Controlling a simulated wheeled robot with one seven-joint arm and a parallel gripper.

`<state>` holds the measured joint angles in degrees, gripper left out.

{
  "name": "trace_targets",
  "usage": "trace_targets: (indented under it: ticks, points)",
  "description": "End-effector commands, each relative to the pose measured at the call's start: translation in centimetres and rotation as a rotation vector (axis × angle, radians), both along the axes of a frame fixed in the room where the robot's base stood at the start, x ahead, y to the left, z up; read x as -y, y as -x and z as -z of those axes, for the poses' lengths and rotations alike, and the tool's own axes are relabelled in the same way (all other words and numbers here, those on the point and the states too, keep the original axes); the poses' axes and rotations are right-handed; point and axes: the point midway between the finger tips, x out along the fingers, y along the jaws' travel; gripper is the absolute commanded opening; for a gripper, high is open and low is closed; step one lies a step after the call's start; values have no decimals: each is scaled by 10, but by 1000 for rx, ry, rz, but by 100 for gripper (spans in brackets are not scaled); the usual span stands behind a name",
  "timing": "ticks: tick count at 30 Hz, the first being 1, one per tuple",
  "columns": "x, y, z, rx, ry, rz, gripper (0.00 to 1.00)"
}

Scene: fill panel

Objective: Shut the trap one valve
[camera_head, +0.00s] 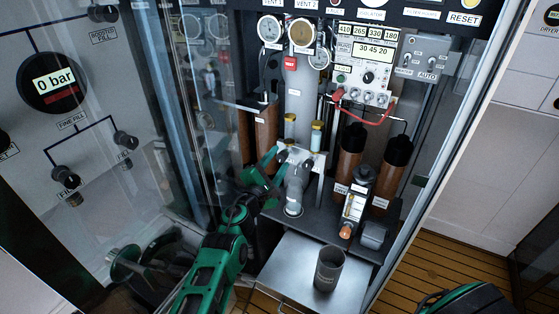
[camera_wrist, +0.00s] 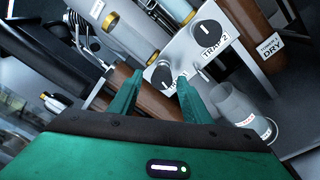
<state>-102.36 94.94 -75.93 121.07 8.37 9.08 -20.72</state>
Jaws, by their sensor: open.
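The trap one valve is a round black knob (camera_wrist: 161,77) on a pale metal bracket (camera_wrist: 186,57). In the wrist view it shows between my fingertips, and its label is partly hidden by my right finger. The trap two knob (camera_wrist: 207,33), with a readable TRAP 2 label, sits up and right on the same bracket. My gripper (camera_wrist: 159,84) is open, with one green finger to each side of the trap one knob in the picture. I cannot tell whether the fingers touch it. In the head view my gripper (camera_head: 270,172) is just left of the bracket.
A clear cup (camera_wrist: 238,108) stands below the bracket, right of my fingers. A dark cup (camera_head: 329,268) stands on a metal shelf (camera_head: 290,270). A glass door (camera_head: 150,130) stands to the left.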

Motion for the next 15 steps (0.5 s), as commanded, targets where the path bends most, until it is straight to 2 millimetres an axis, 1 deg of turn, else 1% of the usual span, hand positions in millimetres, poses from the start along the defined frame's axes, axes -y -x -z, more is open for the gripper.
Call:
trace_targets:
  ticks: [3, 4, 5, 6, 8, 9, 10, 11, 12, 15]
  points:
    - [6, -1, 0, 0, 0, 7, 44]
    - [7, -1, 0, 0, 0, 9, 39]
    - [7, -1, 0, 0, 0, 9, 32]
    - [8, -1, 0, 0, 0, 11, 22]
    - [9, -2, 0, 0, 0, 12, 8]
    - [9, -2, 0, 0, 0, 12, 3]
    - [10, -2, 0, 0, 0, 12, 3]
    - [1, -2, 0, 0, -1, 10, 3]
    - [5, -2, 0, 0, -1, 12, 3]
    - [7, -2, 0, 4, -6, 12, 3]
